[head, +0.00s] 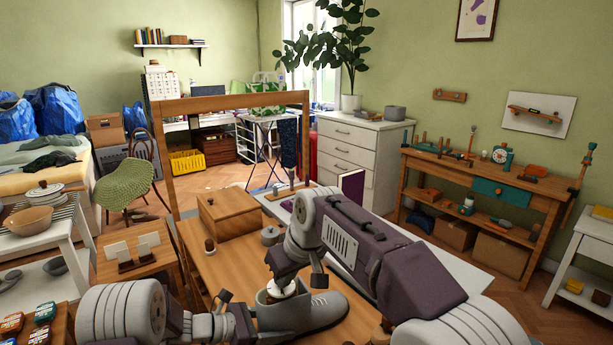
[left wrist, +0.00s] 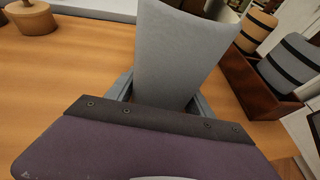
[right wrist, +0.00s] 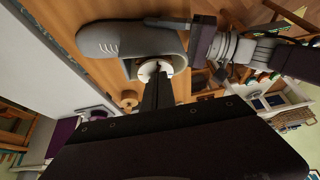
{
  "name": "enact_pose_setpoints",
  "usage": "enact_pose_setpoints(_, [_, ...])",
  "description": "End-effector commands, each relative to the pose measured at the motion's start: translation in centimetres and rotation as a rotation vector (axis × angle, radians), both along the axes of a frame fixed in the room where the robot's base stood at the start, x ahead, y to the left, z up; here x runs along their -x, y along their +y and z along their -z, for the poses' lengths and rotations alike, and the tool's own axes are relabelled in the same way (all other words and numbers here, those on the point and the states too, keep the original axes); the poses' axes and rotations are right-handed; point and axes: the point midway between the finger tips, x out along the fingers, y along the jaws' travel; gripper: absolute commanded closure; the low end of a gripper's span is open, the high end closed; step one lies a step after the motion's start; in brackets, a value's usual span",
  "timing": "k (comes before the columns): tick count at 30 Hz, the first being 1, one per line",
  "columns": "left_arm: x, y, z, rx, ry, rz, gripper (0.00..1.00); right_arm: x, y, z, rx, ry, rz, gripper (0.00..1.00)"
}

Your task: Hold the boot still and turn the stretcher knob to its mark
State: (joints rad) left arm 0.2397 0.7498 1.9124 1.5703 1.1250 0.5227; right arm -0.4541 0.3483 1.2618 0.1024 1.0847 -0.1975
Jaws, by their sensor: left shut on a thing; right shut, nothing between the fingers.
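The grey boot (head: 318,312) stands on the wooden table, its toe to the right in the head view. My left gripper (head: 240,322) is shut on the boot's shaft. In the left wrist view the shaft (left wrist: 185,50) rises between the fingers. A white round stretcher knob (right wrist: 150,70) sits in the boot's opening, with a dark mark on it. My right gripper (right wrist: 160,80) is shut and empty, its fingertips over or against the knob; I cannot tell whether they touch. In the head view the right gripper partly hides the knob (head: 281,288).
A wooden box (head: 235,212) stands at the table's back left, near a grey round tin (head: 270,236). The left wrist view shows a wooden tray (left wrist: 248,88) holding banded grey and tan items, and a wooden knobbed piece (left wrist: 32,18). A wooden frame (head: 235,104) rises behind the table.

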Motion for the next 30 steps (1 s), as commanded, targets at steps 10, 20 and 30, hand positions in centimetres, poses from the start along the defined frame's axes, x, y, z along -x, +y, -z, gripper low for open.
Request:
enact_pose_setpoints(10, [0.0,0.0,0.0,0.001,0.001,0.001,1.0,-0.3,0.1,-4.1,-0.002,-0.004,0.001,1.0])
enact_pose_setpoints(20, [0.0,0.0,0.0,0.001,0.0,0.0,1.0,-0.3,0.1,-6.0,0.001,-0.001,0.0,1.0])
enact_pose_setpoints(30, [0.0,0.0,0.0,0.001,0.0,-0.001,1.0,-0.2,-2.4,-6.9,-0.012,-0.042,0.001,1.0])
